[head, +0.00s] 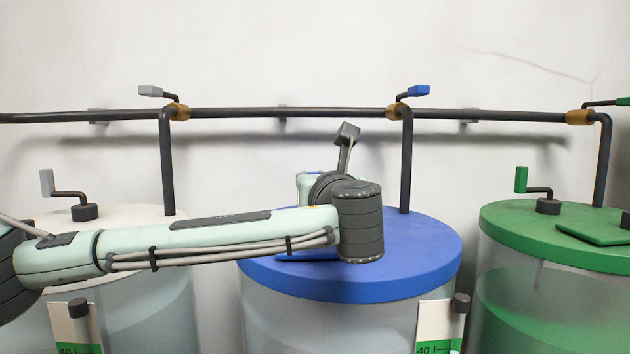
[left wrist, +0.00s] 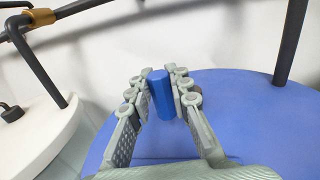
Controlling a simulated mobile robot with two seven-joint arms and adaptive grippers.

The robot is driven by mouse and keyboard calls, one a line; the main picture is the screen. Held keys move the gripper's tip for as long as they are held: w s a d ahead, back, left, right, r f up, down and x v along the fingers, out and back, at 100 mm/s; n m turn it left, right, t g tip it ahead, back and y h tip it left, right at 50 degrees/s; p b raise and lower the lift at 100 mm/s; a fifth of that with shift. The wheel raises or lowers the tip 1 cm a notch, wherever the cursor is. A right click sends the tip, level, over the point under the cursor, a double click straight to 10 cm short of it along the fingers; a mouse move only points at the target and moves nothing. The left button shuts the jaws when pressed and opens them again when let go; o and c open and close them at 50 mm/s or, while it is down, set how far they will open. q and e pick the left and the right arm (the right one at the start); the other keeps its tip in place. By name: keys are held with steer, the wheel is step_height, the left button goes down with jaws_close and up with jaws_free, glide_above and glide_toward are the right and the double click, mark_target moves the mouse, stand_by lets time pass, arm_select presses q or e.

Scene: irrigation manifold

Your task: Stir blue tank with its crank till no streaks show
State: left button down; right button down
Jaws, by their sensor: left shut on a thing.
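The blue tank has a flat blue lid (head: 420,258) in the middle of the head view, with a clear wall and pale liquid (head: 330,330) below. I cannot make out streaks in the visible part. In the left wrist view my left gripper (left wrist: 159,80) is shut on the upright blue crank handle (left wrist: 161,105), above the blue lid (left wrist: 270,120). The rest of the crank is hidden. My right gripper is in neither view.
A white-lidded tank (head: 130,214) stands left and a green-lidded tank (head: 500,222) right, each with its own crank. A dark pipe (head: 290,112) with valves runs along the wall behind. Its down-pipe (head: 406,165) meets the blue lid at the back.

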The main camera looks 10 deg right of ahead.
arm_select(q)
steer(key=shift+f, duration=0.1)
steer(key=c, duration=1.4)
jaws_free()
steer(key=shift+o, duration=0.2)
steer(key=s, duration=1.2)
steer(key=shift+a, duration=0.1)
